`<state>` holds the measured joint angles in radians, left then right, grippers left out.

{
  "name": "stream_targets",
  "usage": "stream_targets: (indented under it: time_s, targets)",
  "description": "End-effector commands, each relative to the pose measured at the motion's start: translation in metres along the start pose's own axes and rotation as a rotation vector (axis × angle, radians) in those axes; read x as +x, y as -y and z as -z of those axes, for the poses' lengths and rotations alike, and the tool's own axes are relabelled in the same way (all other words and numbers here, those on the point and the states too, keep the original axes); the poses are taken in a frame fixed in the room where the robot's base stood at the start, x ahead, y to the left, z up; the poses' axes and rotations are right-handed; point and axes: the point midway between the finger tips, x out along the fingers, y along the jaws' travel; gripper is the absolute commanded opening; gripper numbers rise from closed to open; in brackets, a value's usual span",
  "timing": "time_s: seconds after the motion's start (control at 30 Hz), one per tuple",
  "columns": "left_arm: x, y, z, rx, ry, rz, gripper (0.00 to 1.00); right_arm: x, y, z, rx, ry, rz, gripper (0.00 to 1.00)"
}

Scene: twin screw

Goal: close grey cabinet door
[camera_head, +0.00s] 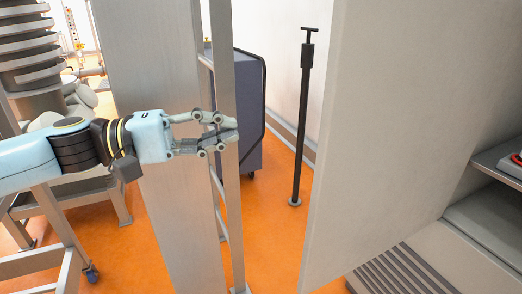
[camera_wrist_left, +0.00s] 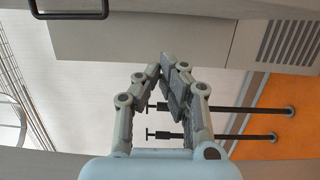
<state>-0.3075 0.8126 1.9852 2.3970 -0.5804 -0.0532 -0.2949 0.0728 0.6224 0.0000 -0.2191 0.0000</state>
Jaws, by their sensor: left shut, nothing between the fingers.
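The grey cabinet door (camera_head: 400,110) stands open as a large flat panel on the right of the head view. The open cabinet (camera_head: 480,245) with its inner shelf shows to the right of the door. My left gripper (camera_head: 233,130) is shut and empty, left of the door's near edge, with a visible gap between them in the picture. In the left wrist view the left gripper (camera_wrist_left: 168,75) has its fingers together. A grey panel with a dark handle (camera_wrist_left: 68,14) lies beyond it there; I cannot tell if this is the same door. My right gripper is not in view.
A grey metal upright (camera_head: 155,150) stands behind my left arm. A dark wheeled case (camera_head: 249,110) and a black post (camera_head: 302,120) stand behind the gripper. A ribbed grille (camera_head: 405,272) is low at the cabinet. Orange floor (camera_head: 270,220) is open between upright and door.

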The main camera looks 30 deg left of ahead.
Motion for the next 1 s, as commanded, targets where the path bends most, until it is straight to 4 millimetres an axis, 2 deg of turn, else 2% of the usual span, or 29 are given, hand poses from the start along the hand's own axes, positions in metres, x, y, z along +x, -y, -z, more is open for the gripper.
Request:
stream_targets:
  time_s: [0.07,0.27,0.37,0.77,0.83,1.0]
  targets:
    - [-0.002,0.007,0.003,0.012,0.003,0.018,0.0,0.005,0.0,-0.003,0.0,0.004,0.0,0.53]
    - [0.012,0.005,0.003,0.013,0.002,0.01,0.0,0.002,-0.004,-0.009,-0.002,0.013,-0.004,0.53]
    - [0.025,0.005,0.004,0.011,-0.001,0.011,0.0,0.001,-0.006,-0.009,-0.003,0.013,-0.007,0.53]
    - [0.102,0.004,0.004,0.007,-0.002,0.012,0.0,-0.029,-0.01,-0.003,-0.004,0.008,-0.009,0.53]
    - [0.102,0.005,-0.011,0.005,0.0,0.018,0.0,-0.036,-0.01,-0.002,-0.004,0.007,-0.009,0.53]
    - [0.106,0.007,-0.029,0.008,0.0,0.018,0.0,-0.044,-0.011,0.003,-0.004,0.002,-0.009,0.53]
